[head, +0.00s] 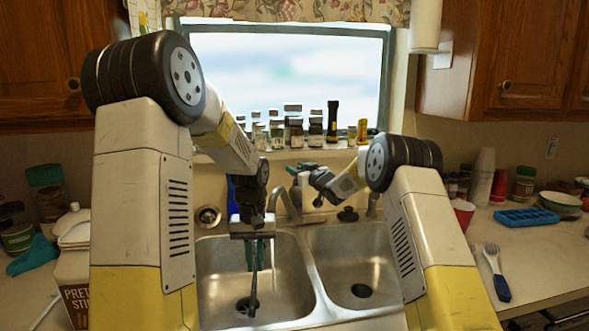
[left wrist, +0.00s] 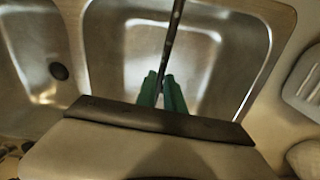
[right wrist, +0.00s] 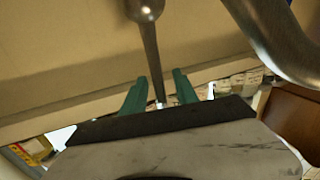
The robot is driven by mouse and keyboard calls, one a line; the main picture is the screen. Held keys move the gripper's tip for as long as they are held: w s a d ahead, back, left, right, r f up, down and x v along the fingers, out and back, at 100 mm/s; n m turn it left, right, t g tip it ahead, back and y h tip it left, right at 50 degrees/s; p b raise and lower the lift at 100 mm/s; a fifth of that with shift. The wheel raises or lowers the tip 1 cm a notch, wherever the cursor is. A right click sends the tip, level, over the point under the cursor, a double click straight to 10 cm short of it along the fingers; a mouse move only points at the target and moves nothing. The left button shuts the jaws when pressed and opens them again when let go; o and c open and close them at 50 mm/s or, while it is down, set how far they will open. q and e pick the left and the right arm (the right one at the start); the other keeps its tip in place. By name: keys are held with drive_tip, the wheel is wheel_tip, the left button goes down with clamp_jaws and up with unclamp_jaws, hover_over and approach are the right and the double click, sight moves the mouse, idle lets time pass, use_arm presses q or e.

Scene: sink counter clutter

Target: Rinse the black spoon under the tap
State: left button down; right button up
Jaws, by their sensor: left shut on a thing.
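The black spoon (head: 254,284) hangs down into the left sink basin (head: 285,275), its lower end over the drain. My left gripper (head: 258,246) is shut on its upper part; the spoon's dark shaft (left wrist: 174,40) also shows in the left wrist view. The tap's spout (head: 287,204) is just right of and behind my left gripper; no water is seen. My right gripper (head: 298,169) is raised behind the sink near the tap. In the right wrist view its fingers (right wrist: 160,90) stand apart, with a knobbed metal rod (right wrist: 150,45) in line with the gap; contact cannot be told.
The right basin (head: 345,260) is empty. Several jars (head: 290,130) line the window sill. On the right counter are a blue tray (head: 527,218), cups (head: 483,175) and a blue-handled utensil (head: 497,272). A white canister (head: 73,260) stands at left.

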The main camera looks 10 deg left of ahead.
drive_tip(key=shift+x, duration=0.85)
clamp_jaws()
idle(0.9)
